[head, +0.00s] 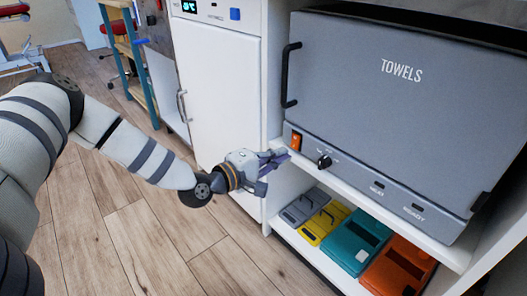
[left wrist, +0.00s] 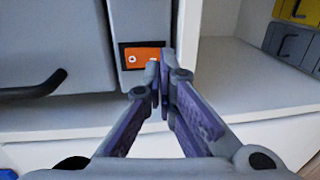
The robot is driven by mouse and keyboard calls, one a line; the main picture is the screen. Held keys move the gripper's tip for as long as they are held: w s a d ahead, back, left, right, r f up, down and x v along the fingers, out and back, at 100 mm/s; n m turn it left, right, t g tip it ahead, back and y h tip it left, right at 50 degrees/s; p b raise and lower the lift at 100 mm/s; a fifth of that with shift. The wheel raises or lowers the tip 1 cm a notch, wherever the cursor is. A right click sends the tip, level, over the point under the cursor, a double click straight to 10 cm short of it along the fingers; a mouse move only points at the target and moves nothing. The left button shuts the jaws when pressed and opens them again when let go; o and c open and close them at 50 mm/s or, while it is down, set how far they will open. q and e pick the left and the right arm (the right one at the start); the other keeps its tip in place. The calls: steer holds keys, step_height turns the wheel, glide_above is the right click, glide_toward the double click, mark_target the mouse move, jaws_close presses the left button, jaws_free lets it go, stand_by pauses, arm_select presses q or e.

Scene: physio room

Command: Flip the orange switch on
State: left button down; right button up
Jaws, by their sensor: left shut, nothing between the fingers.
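The orange switch (head: 296,141) is a small rocker in a dark frame at the lower left of the grey towel cabinet's front (head: 390,90). In the left wrist view the switch (left wrist: 140,57) lies just left of the fingertips, with small white marks on its face. My left gripper (head: 281,156) is shut and empty, just below and left of the switch in the head view. Its fingertips (left wrist: 166,62) overlap the right edge of the switch's frame in the wrist view. I cannot tell whether they touch it. My right gripper is not in view.
A black knob (head: 324,162) sits right of the switch, and a black door handle (head: 289,75) above it. The white shelf edge (head: 365,210) runs below the cabinet. Grey, yellow, teal (head: 355,241) and orange (head: 398,267) cases lie underneath. A white cabinet (head: 220,100) stands left.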

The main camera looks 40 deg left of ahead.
mark_target(295, 142)
arm_select(q)
steer(key=shift+w+f, duration=0.15)
steer(key=shift+w, duration=1)
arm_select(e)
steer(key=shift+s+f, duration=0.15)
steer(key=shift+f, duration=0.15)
